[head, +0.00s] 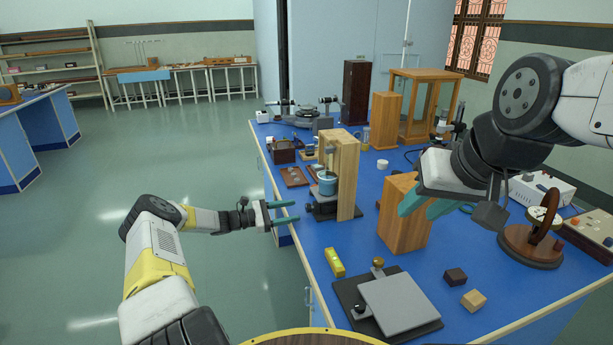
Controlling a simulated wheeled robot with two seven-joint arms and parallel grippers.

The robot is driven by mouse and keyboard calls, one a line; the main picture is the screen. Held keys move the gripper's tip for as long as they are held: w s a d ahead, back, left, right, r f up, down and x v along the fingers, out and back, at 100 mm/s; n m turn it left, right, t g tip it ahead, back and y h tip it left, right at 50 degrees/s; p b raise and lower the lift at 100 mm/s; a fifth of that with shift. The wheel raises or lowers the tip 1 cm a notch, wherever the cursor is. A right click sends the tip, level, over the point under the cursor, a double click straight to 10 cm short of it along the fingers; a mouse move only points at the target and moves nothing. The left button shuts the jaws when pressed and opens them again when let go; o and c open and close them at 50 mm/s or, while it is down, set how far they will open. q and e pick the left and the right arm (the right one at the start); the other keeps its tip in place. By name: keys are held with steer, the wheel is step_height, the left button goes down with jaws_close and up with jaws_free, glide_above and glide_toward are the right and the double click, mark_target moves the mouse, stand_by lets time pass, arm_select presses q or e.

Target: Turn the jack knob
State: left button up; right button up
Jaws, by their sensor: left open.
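A small dark jack (323,211) stands at the blue bench's left edge, at the foot of a wooden stand (346,175). A blue can (327,183) sits above it, in front of the stand. The jack's knob (309,208) seems to be the small dark part on its left side. My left gripper (298,211) is open, its teal fingers pointing right at the knob. They look close to it, but I cannot tell if they touch. My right gripper (424,206) is over the bench near a wooden block (405,225); its jaw gap is unclear.
A yellow object (334,262) and a grey plate on a black base (399,302) lie nearer on the bench (320,240). Two small blocks, one dark (455,277) and one light (473,300), lie to its right. A wheel on a round wooden base (531,246) stands at right. Floor left of the bench is clear.

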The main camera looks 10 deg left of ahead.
mark_target(306, 208)
arm_select(q)
steer(key=x, duration=0.5)
steer(key=n, duration=0.2)
steer(key=shift+a+n, duration=0.2)
steer(key=shift+n, duration=0.2)
steer(key=n, duration=0.3)
steer(key=shift+n, duration=0.4)
steer(key=v, duration=0.8)
steer(key=s+d+r+m+g+y, duration=0.3)
steer(key=s+r+m, duration=0.4)
steer(key=r, duration=0.4)
steer(key=s+d+r+m+g+y, duration=0.3)
steer(key=s+d+r+m+y, duration=0.3)
steer(key=r, duration=0.6)
steer(key=shift+s+d+m, duration=0.2)
steer(key=shift+s+m, duration=1.1)
steer(key=shift+s, duration=0.1)
steer(key=shift+r, duration=0.2)
